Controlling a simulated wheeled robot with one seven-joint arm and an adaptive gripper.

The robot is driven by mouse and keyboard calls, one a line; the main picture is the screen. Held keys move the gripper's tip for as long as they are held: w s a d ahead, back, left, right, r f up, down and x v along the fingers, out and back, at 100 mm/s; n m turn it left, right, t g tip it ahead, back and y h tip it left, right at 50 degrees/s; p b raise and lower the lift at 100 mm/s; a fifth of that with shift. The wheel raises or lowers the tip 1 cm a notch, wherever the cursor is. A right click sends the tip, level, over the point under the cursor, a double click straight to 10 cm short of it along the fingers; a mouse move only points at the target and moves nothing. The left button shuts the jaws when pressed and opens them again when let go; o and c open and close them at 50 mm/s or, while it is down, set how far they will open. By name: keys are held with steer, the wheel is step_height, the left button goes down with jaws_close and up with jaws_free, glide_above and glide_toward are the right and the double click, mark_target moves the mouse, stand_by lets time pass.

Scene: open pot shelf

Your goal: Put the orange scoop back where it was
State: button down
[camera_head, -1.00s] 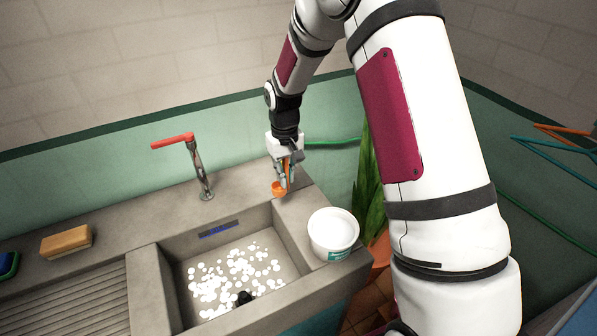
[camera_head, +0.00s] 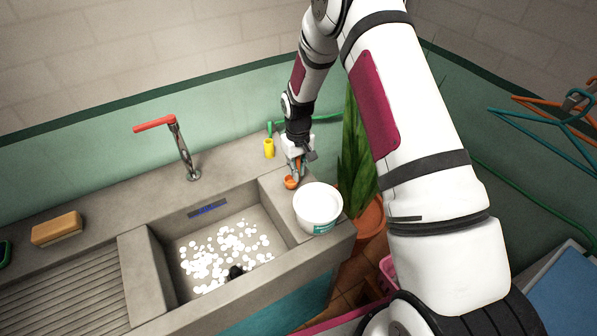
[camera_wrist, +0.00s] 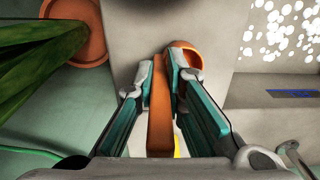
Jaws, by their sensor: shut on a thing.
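The orange scoop (camera_head: 291,183) is in my gripper (camera_head: 297,170) at the right side of the sink, close behind the white tub (camera_head: 318,208). In the wrist view, my gripper (camera_wrist: 166,85) is shut on the scoop's orange handle (camera_wrist: 160,115). The scoop's round bowl (camera_wrist: 185,55) shows beyond the right fingertip. The head view does not show clearly whether the scoop touches the counter. The white tub stands on the sink's right ledge, and its inside looks white.
The grey sink basin (camera_head: 180,262) holds many white spots. A red-handled tap (camera_head: 180,145) stands behind it. A yellow item (camera_head: 268,148) stands behind my gripper. A potted plant (camera_head: 358,150) is to the right, and a sponge (camera_head: 57,229) lies at left.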

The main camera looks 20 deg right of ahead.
steer(key=shift+f, duration=0.45)
steer(key=shift+f, duration=0.2)
steer(key=c, duration=1.7)
jaws_free()
steer(key=shift+o, duration=0.2)
steer(key=shift+r, duration=0.1)
